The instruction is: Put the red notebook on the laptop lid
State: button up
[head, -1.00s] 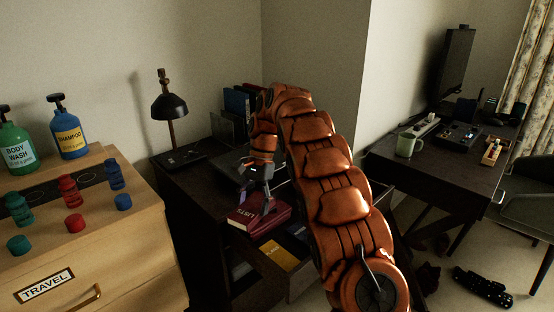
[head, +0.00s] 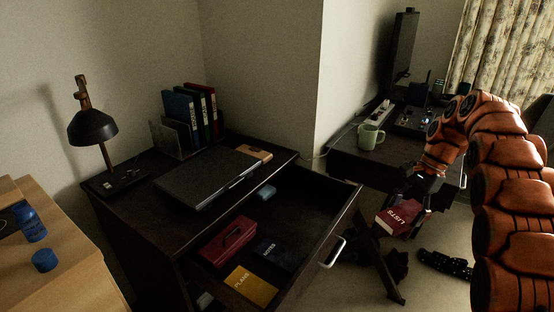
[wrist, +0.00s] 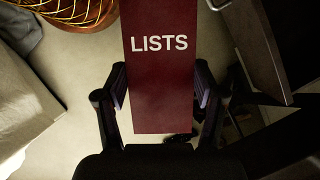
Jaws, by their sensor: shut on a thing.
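The red notebook (head: 398,217), marked LISTS, is held in my gripper (head: 414,199) above the floor, to the right of the open drawer. In the wrist view the notebook (wrist: 160,65) sits between the two fingers of my gripper (wrist: 160,95), which are shut on its sides. The closed laptop's dark grey lid (head: 205,175) lies flat on the left desk, left of the notebook and well apart from it. The lid's top looks bare.
The open drawer (head: 335,225) holds a red box (head: 228,243), a yellow PLANS notebook (head: 250,286) and a dark NOTES notebook (head: 276,252). A lamp (head: 93,127) and upright binders (head: 190,113) stand near the laptop. A mug (head: 370,137) stands on the right desk.

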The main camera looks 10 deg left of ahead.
aim_at(223, 164)
jog(key=z, duration=0.8)
jog(key=k, duration=0.45)
jog(key=u, duration=2.4)
